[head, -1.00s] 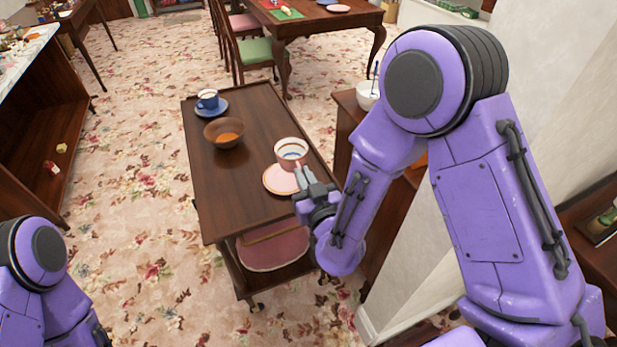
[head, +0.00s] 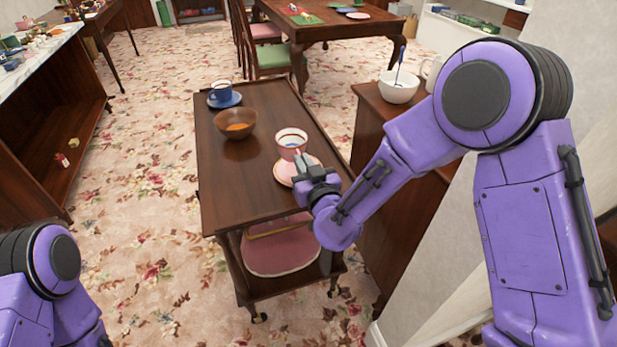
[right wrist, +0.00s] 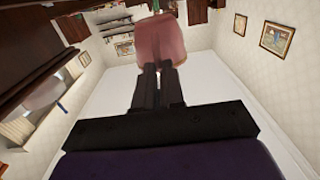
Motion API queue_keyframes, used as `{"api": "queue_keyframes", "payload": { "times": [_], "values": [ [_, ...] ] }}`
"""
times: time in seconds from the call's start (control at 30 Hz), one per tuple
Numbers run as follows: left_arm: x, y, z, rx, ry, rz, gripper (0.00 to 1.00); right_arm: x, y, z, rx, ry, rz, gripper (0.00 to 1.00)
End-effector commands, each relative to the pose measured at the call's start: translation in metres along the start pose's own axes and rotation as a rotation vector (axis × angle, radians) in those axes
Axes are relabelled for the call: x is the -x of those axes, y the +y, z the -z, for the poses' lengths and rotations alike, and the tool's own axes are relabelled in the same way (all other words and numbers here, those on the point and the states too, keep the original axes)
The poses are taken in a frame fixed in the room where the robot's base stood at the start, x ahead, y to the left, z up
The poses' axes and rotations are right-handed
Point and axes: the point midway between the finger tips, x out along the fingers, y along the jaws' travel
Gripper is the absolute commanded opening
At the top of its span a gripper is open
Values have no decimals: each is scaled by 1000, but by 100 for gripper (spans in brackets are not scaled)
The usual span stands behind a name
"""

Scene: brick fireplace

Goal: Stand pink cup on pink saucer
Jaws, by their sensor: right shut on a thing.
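The pink cup (head: 291,145) is upright with a pale inside, over the far part of the pink saucer (head: 282,172) on the dark wooden trolley. I cannot tell whether the cup touches the saucer. My right gripper (head: 311,160) is at the cup's near right side and hides part of the saucer. In the right wrist view its fingers (right wrist: 161,78) are closed on the pink cup (right wrist: 162,42). My left gripper is out of view; only my left arm shows at lower left.
On the trolley top (head: 232,190), a brown bowl (head: 236,124) and a blue cup (head: 221,90) on a blue saucer (head: 225,101) stand farther back. A wooden cabinet (head: 385,190) with a white bowl (head: 398,88) is close on the right. The trolley's near left is clear.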

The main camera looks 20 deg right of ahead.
Motion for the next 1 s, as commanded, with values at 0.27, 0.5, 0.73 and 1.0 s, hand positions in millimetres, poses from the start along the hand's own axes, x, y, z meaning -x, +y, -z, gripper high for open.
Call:
{"api": "queue_keyframes", "payload": {
  "times": [0.27,0.5,0.73,1.0],
  "values": [
    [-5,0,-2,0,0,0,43,-3,14,-41,0,-1,0,0],
    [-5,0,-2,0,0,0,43,-3,14,-46,-1,3,-1,0],
    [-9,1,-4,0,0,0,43,-3,14,-51,0,2,-1,12],
    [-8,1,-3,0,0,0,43,-3,14,-50,0,1,-1,34]
  ]
}}
